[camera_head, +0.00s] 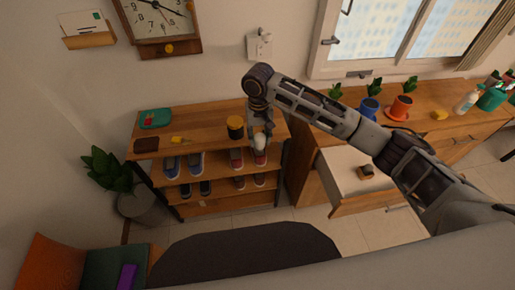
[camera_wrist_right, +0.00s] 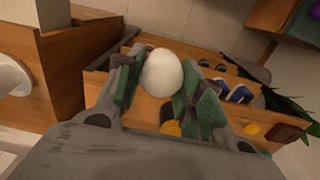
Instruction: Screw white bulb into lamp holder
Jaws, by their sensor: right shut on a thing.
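My right gripper (camera_head: 261,130) is in front of the shoe rack's top edge in the head view. It is shut on the white bulb (camera_head: 259,142), which hangs at its fingertips, off the surface. In the right wrist view the bulb (camera_wrist_right: 162,74) sits between the two green-and-grey fingers, its round end showing and its base hidden. A small brown block with a dark top (camera_head: 367,172) lies in the open white drawer; I cannot tell whether it is the lamp holder. My left gripper is out of view.
The wooden shoe rack (camera_head: 205,131) bears a yellow-and-black jar (camera_head: 235,127), a teal tray (camera_head: 156,118) and a dark wallet (camera_head: 146,144), with shoes below. The open drawer (camera_head: 346,176) juts out at right. Potted plants (camera_head: 369,108) stand on the cabinet.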

